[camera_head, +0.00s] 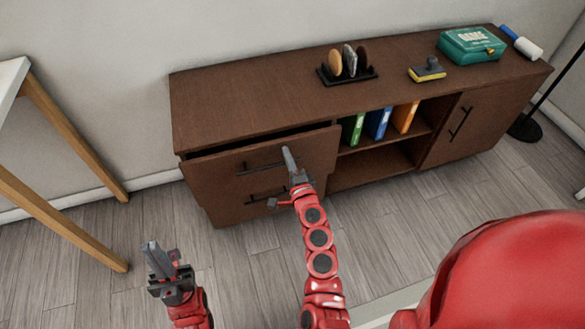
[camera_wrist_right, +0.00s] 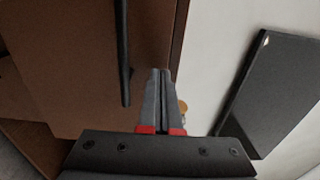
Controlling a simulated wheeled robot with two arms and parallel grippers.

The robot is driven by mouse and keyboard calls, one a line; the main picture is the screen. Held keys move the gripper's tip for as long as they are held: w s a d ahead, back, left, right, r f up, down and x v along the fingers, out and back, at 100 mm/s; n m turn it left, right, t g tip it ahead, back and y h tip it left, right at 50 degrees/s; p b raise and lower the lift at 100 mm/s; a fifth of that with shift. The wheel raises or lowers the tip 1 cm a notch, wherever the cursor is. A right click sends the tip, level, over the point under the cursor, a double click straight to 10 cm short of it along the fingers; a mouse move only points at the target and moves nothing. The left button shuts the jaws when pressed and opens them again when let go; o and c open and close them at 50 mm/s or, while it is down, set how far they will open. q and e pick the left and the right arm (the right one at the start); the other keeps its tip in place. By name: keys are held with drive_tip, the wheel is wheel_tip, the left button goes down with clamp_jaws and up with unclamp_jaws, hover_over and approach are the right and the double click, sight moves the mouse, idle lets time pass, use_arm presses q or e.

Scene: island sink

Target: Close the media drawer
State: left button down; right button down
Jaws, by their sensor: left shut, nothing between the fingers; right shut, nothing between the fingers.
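The top media drawer (camera_head: 215,172) is in the left part of the brown cabinet (camera_head: 260,95). It stands a little open, with a dark gap above its front. Its black bar handle (camera_head: 255,169) shows in the head view, and also in the right wrist view (camera_wrist_right: 123,55). My right gripper (camera_head: 288,158) is shut and empty at the drawer front, just right of the handle; whether it touches the front I cannot tell. Its closed fingers also show in the right wrist view (camera_wrist_right: 160,76). My left gripper (camera_head: 149,247) is shut and empty, over the floor in front of the cabinet.
A lower drawer handle (camera_head: 262,197) sits below. Colored binders (camera_head: 377,123) stand in the open shelf. A wooden-legged table (camera_head: 75,140) stands at left.

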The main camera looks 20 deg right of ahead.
sight(283, 143)
drive_tip(key=shift+w+f, duration=0.1)
drive_tip(key=shift+w, duration=0.65)
drive_tip(key=w+b, duration=0.1)
drive_tip(key=w, duration=0.3)
drive_tip(key=shift+w+a, duration=0.1)
drive_tip(key=shift+w+r, duration=0.2)
drive_tip(key=shift+r, duration=0.25)
drive_tip(key=shift+s, duration=0.1)
